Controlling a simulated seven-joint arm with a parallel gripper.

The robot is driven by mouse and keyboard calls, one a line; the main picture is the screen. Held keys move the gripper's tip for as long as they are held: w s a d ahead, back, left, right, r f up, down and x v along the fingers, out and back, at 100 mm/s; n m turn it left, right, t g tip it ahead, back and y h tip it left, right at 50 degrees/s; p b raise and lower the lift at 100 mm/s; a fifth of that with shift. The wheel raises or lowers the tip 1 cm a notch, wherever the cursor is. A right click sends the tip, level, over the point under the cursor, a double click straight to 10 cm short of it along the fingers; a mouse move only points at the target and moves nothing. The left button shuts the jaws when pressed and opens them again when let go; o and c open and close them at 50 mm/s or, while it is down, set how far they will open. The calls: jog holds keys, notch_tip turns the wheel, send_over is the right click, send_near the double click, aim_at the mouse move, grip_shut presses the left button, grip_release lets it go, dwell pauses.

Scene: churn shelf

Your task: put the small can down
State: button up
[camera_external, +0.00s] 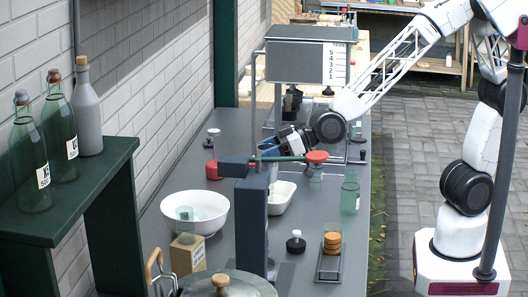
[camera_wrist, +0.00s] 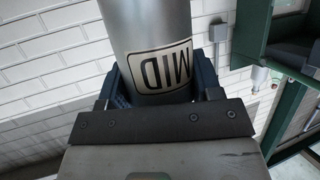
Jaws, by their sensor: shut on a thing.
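A grey metal cylinder marked "MID" (camera_wrist: 152,35), seemingly a can, fills the upper middle of the wrist view. My gripper (camera_wrist: 161,84) has its dark blue fingers on both sides of it and is shut on it. The cylinder's far end runs out of the top of the picture. In the external view my gripper (camera_external: 290,139) is over the back part of the grey counter, in front of the hanging grey box. The cylinder cannot be made out clearly there. No can marked small is readable.
A grey post (camera_external: 252,225) with a green bar stands in front of my gripper. Bottles (camera_external: 60,140) stand on the left shelf.

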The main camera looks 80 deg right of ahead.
jog(key=s+d+f, duration=0.2)
jog(key=s+f, duration=0.1)
jog(key=s, duration=0.8)
jog(key=s+d+f, duration=0.3)
jog(key=s, duration=0.8)
jog(key=s+d+f+n+y, duration=0.1)
jog(key=s+f, duration=0.3)
jog(key=s, duration=0.7)
jog(key=shift+d+g, duration=0.4)
jog(key=shift+d, duration=0.25)
jog(key=shift+w+a+f, duration=0.1)
jog(key=shift+w, duration=0.05)
jog(key=w+a+f, duration=0.1)
jog(key=w+a, duration=0.7)
jog(key=w, duration=0.5)
jog(key=shift+w+f, duration=0.15)
jog(key=shift+f, duration=0.05)
jog(key=shift+f, duration=0.1)
jog(key=shift+f, duration=1.65)
jog(key=shift+f, duration=0.15)
